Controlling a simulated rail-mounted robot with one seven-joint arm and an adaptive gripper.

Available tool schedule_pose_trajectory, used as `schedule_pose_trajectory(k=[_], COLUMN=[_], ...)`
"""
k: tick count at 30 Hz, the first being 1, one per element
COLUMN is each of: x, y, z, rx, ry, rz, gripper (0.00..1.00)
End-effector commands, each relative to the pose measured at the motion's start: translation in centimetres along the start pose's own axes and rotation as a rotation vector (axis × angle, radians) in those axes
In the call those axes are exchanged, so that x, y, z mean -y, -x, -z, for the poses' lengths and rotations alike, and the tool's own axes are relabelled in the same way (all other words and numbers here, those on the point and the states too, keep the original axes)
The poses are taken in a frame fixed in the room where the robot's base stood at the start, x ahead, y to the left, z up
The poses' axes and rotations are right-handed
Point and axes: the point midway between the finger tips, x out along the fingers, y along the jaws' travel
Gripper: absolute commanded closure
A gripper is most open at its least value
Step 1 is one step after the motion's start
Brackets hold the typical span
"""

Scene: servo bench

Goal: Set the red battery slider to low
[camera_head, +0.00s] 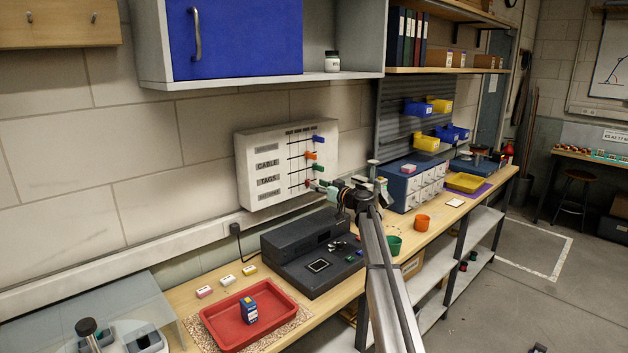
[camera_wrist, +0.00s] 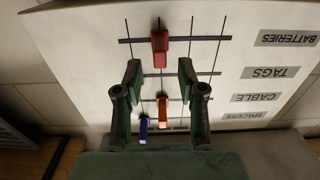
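In the wrist view, which shows the panel upside down, the red slider (camera_wrist: 160,47) is on the row labelled BATTERIES (camera_wrist: 286,38), at the third upright line counting from the labels. My gripper (camera_head: 320,187) is in front of the panel near the red slider. In the wrist view my gripper (camera_wrist: 160,74) is open, with the red slider beyond and between its fingertips. I cannot tell whether they touch the panel.
Orange (camera_head: 311,155), green (camera_head: 318,167) and blue (camera_head: 318,139) sliders are on the rows above. A dark console (camera_head: 290,262) stands below the arm. A red tray (camera_head: 222,338) with a blue box (camera_head: 249,309) is at front left.

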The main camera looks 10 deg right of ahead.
Motion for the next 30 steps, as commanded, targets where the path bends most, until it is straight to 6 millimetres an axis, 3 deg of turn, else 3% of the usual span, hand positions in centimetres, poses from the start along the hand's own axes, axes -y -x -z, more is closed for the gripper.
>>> schedule_pose_trajectory(k=[6, 18, 19, 22, 30], x=[-0.1, 0.0, 0.0, 0.0, -0.1], y=[-2.6, -3.2, -3.2, -3.2, -3.1], z=[0.1, -0.1, -0.1, -0.1, -0.1], rx=[0.0, 0.0, 0.0, 0.0, 0.0], ry=[-0.001, 0.0, 0.0, 0.0, 0.0], rz=[0.0, 0.0, 0.0, 0.0, -0.002], gripper=[0.6, 0.6, 0.64, 0.99, 1.0])
